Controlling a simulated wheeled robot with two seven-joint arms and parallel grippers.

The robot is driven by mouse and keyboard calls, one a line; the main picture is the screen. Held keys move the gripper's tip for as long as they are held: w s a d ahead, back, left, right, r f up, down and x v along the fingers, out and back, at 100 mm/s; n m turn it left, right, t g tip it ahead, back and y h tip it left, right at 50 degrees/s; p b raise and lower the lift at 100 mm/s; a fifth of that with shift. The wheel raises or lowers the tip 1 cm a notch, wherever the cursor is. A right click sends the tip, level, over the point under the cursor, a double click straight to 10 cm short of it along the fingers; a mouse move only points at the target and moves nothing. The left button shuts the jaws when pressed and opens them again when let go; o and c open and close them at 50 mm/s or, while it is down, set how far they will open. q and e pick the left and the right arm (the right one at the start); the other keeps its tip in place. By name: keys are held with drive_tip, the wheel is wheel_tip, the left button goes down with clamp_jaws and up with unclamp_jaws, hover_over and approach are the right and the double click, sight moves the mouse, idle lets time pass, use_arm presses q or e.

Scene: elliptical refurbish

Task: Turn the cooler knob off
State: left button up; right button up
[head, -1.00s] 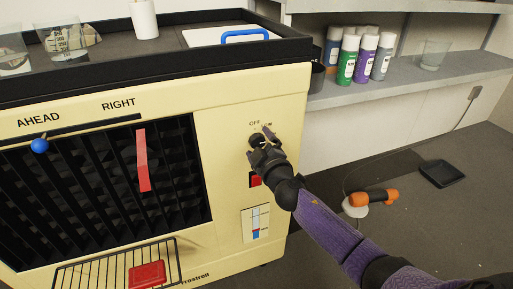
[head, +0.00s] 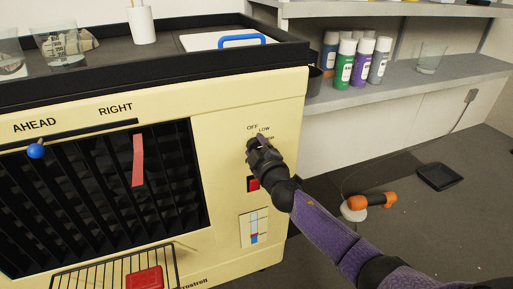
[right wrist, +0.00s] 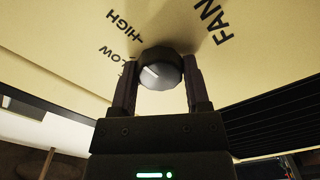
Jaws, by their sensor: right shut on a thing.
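The cooler (head: 225,178) is a cream box with a dark louvred grille on its front. Its knob (right wrist: 162,70) is round and dark with a short pale mark, which sits on its left side, the side of the LOW label, in the right wrist view. My right gripper (head: 259,146) is at the upper right of the front panel, shut on the knob, with one finger on each side. In the head view the gripper hides the knob, with the OFF and LOW labels just above. HIGH and FAN labels show in the right wrist view. My left gripper is not in view.
A blue ball handle (head: 35,151) and red strip (head: 138,160) are at the grille. Several spray cans (head: 345,62) stand on the shelf. An orange-and-black tool (head: 372,201) lies on the floor.

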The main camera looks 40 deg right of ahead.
drive_tip(key=n, duration=0.6)
drive_tip(key=shift+n+p, duration=0.3)
drive_tip(key=shift+n, duration=1.9)
drive_tip(key=n, duration=0.3)
drive_tip(key=shift+p, duration=0.4)
drive_tip(key=n, duration=0.2)
drive_tip(key=shift+n, duration=0.3)
drive_tip(key=shift+f+n, duration=0.1)
drive_tip(key=shift+n, duration=0.8)
